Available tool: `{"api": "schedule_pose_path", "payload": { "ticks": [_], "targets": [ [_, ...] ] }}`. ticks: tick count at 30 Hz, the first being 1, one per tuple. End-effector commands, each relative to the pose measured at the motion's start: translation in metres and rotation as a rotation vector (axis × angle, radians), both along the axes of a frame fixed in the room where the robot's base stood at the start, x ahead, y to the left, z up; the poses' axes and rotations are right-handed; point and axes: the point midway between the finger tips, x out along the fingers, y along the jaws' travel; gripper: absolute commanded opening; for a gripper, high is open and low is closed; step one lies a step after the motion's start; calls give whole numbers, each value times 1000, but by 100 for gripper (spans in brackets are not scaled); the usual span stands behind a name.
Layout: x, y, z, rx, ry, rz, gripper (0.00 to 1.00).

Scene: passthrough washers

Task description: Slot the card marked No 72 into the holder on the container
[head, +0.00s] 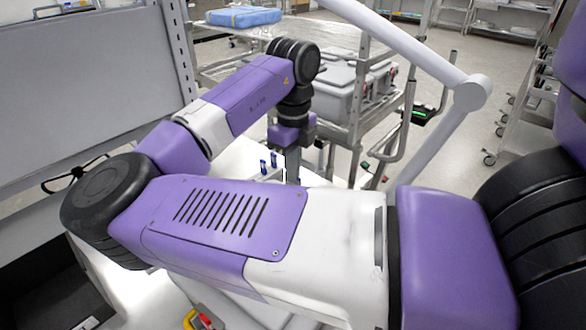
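My gripper (292,168) points down over a bright white surface near the middle of the head view. My own purple and white arm covers much of the picture. The fingertips are too small and too hidden to show whether they are open or shut, or hold anything. Grey lidded containers (338,97) stand on a metal cart just behind and to the right of my gripper. I cannot make out a card marked No 72 or a card holder on a container; they may be hidden or too small.
Two small blue items (268,163) stand on the white surface (238,172) left of my gripper. A metal cart (352,132) stands close behind. A blue wrapped bundle (243,16) lies farther back. A grey panel (80,75) bounds the left. Open floor (455,110) lies right.

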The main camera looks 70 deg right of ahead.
Motion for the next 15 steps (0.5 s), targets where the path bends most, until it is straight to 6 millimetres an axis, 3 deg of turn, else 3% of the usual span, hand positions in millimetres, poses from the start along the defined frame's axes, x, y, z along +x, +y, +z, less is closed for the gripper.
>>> {"api": "schedule_pose_path", "payload": {
  "ticks": [15],
  "targets": [
    [0,0,-8,0,1,0,0]
  ]
}}
